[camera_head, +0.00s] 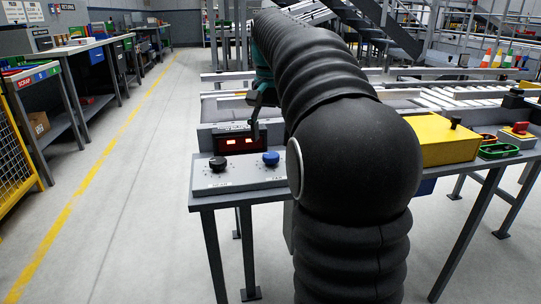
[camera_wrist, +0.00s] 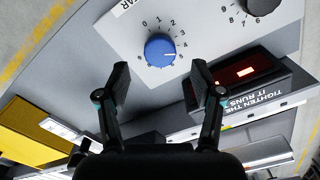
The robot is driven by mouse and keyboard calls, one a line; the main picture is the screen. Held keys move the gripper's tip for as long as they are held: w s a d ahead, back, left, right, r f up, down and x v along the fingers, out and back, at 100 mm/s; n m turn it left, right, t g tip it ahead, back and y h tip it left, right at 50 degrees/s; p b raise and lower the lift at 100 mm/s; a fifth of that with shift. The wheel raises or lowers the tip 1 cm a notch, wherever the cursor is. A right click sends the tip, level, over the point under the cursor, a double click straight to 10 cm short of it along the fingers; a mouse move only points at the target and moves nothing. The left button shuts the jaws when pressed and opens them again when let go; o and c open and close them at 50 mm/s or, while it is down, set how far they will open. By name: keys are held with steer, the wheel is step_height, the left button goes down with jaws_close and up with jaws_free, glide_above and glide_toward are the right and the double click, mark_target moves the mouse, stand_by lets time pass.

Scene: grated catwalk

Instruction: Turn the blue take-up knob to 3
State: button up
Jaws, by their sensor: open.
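The blue knob (camera_wrist: 160,49) sits on a pale panel (camera_wrist: 206,30) with numbers printed around it; 0 to 4 can be read along its upper and right side. I cannot tell for sure which number its mark points at. In the head view the blue knob (camera_head: 271,158) is at the panel's right, beside my arm. My gripper (camera_wrist: 160,80) is open and empty, its two fingers apart on either side just short of the knob, not touching it. In the head view my gripper (camera_head: 256,112) is partly hidden by my arm.
A black knob (camera_head: 217,163) with its own scale sits left of the blue one. A dark display with red lights (camera_head: 233,143) stands behind them. A yellow box (camera_head: 440,138) and a red button (camera_head: 520,128) are to the right. Open floor lies left of the table.

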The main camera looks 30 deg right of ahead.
mark_target(271, 155)
steer(key=shift+f+b, duration=0.35)
steer(key=shift+f, duration=1.75)
steer(key=c, duration=1.1)
